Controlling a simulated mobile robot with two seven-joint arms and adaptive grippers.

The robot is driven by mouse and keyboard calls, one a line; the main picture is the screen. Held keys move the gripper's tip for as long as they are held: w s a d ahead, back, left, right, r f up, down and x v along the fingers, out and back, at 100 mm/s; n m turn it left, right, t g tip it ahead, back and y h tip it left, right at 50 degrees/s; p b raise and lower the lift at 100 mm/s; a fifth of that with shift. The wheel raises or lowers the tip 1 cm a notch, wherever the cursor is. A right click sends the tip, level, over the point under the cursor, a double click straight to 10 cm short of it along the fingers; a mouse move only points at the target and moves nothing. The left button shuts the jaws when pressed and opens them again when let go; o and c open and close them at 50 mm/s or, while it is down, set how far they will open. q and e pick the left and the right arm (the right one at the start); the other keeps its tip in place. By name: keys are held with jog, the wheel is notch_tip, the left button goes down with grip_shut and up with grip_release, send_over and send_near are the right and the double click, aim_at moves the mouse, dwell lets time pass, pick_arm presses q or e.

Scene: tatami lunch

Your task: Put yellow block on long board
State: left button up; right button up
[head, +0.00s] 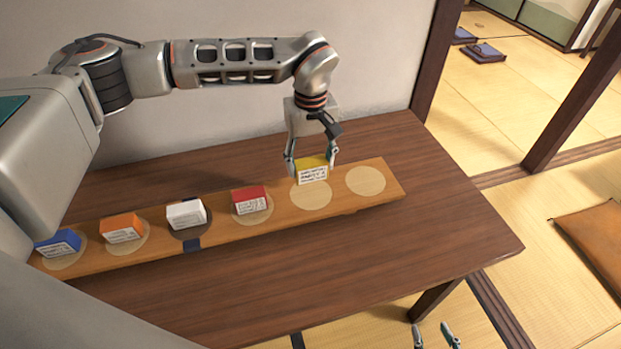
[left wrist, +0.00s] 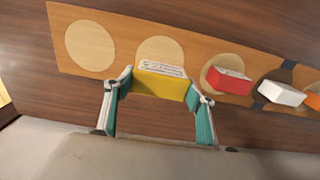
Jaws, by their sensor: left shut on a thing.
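The yellow block (head: 314,170) has a white printed face. My left gripper (head: 312,167) is shut on it, one finger at each end. The block is at the far side of the second pale circle from the right end of the long board (head: 278,205). It covers part of that circle. In the left wrist view the yellow block (left wrist: 160,84) also sits between the fingers over the circle's edge. I cannot tell whether it touches the board. My right gripper (head: 434,336) shows only its fingertips at the bottom edge, spread apart and with nothing between them.
A red block (head: 250,200), a white block (head: 186,214), an orange block (head: 122,228) and a blue block (head: 58,243) stand on the board's other circles. The rightmost circle (head: 365,181) is empty. The dark wooden table (head: 400,260) is clear in front, with the wall close behind.

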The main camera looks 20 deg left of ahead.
aim_at(311, 180)
pick_arm(q)
jog(key=shift+f, duration=2.95)
jog(key=shift+f, duration=0.15)
jog(key=o, duration=1.1)
notch_tip(311, 180, up, 12)
jog(key=shift+r, duration=0.15)
